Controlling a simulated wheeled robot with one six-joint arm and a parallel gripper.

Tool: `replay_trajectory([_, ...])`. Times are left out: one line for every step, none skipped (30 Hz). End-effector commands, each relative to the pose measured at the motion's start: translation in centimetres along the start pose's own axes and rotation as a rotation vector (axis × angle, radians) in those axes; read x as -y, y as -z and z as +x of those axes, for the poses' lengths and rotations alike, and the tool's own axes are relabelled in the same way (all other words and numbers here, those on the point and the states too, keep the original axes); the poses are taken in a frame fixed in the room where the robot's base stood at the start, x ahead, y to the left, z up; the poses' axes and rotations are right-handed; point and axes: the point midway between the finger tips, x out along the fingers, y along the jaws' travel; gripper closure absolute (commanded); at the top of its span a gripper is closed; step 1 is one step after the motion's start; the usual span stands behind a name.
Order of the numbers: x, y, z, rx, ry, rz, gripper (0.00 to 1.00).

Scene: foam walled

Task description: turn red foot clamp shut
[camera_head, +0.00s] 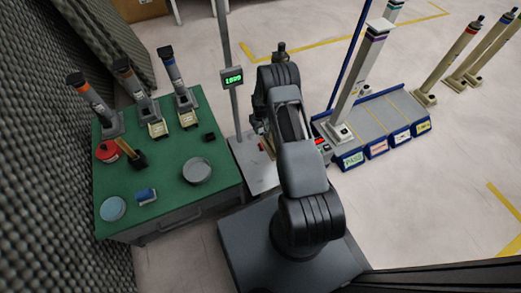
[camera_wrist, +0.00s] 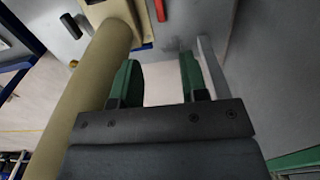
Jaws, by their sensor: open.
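A small red bar (camera_wrist: 161,11), which looks like the red foot clamp's lever, shows at the top of the wrist view beside the foot of a beige post (camera_wrist: 85,95). Whether the clamp is turned open or shut is not clear. My gripper (camera_wrist: 158,85) is open, with nothing between its green-padded fingers. The red bar lies beyond the fingertips, apart from them. The post runs along the left of the fingers. In the head view my arm hides most of the gripper and the clamp.
A green-topped bench (camera_head: 165,178) with several short posts stands left. A thin pole with a green display (camera_head: 232,77) rises beside my arm. A blue-edged rack (camera_head: 375,117) holding posts stands right. A dark-handled part (camera_wrist: 70,25) lies near the beige post's foot.

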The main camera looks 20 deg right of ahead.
Motion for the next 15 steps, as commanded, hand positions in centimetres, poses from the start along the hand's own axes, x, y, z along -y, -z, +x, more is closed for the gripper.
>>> replay_trajectory([-0.1,-0.1,1.0,0.002,0.0,0.0,0.6])
replay_trajectory([-0.1,-0.1,1.4,0.003,0.001,0.0,0.6])
replay_trajectory([-0.1,-0.1,2.0,0.004,0.001,0.0,0.6])
replay_trajectory([-0.1,-0.1,2.5,0.004,0.001,0.0,0.6])
replay_trajectory([-0.1,-0.2,3.0,0.005,0.001,0.0,0.6])
replay_trajectory([-0.1,-0.2,3.7,0.006,0.001,0.0,0.6])
replay_trajectory([-0.1,-0.2,4.2,0.006,0.001,0.0,0.6])
replay_trajectory([-0.1,-0.2,4.8,0.005,0.001,0.0,0.6])
replay_trajectory([-0.1,-0.2,5.7,0.006,0.001,0.0,0.6])
replay_trajectory([-0.1,-0.2,6.3,0.006,0.001,0.0,0.6])
replay_trajectory([-0.1,-0.2,6.9,0.005,0.001,0.0,0.6])
replay_trajectory([-0.1,-0.2,7.7,0.005,0.001,0.0,0.6])
replay_trajectory([-0.1,-0.2,8.3,0.005,0.001,0.0,0.6])
replay_trajectory([-0.1,-0.2,8.8,0.005,0.001,0.0,0.6])
replay_trajectory([-0.1,-0.2,9.5,0.004,0.0,0.0,0.6])
